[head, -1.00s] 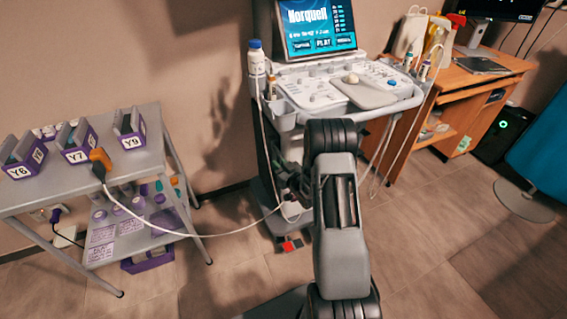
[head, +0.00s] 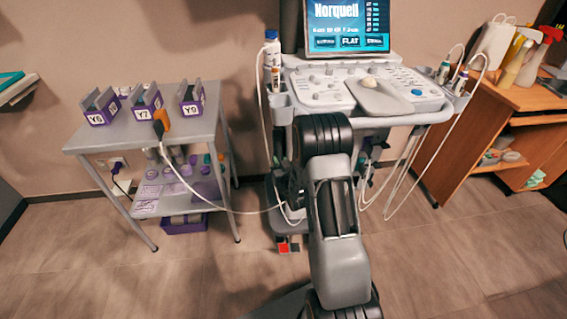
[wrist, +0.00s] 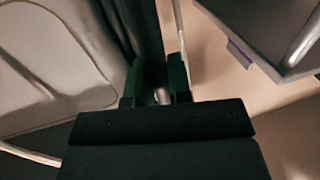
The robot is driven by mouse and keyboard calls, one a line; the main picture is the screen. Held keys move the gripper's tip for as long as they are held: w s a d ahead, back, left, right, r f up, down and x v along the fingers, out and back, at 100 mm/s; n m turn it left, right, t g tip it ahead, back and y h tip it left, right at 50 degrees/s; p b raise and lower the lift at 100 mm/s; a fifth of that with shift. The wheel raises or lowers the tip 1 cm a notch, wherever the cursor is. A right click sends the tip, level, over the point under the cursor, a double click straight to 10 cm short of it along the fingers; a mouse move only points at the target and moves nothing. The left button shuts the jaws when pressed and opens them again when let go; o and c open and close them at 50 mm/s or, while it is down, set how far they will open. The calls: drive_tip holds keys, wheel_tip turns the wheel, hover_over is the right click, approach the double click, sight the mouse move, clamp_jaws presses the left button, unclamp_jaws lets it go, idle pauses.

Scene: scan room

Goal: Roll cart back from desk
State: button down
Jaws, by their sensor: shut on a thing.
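The cart (head: 372,97) is a grey and white scanner console on a column, with a lit screen (head: 347,27) reading Norquell. It stands upright just left of the wooden desk (head: 515,125). My arm reaches down in front of it, and the arm hides much of its lower part in the head view. In the wrist view, my gripper (wrist: 158,92) is shut on a small part of the cart beside a dark upright section. The exact part held is hard to make out. A pale panel (wrist: 45,55) of the cart fills the left of the wrist view.
A grey side table (head: 95,139) with purple holders stands close on the left. A white cable (head: 215,208) runs from its orange plug (head: 161,122) to the cart's lower part. More cables (head: 398,185) hang at the cart's right. Floor in front is clear.

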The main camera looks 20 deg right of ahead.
drive_tip(key=shift+d+h, duration=0.3)
drive_tip(key=shift+d, duration=0.05)
drive_tip(key=c, duration=1.1)
unclamp_jaws()
drive_tip(key=shift+a, duration=0.15)
drive_tip(key=shift+o, duration=0.2)
drive_tip(key=s+a+p, duration=0.1)
drive_tip(key=s+p, duration=0.1)
drive_tip(key=s, duration=1.1)
drive_tip(key=shift+s+p, duration=0.35)
drive_tip(key=shift+a, duration=0.1)
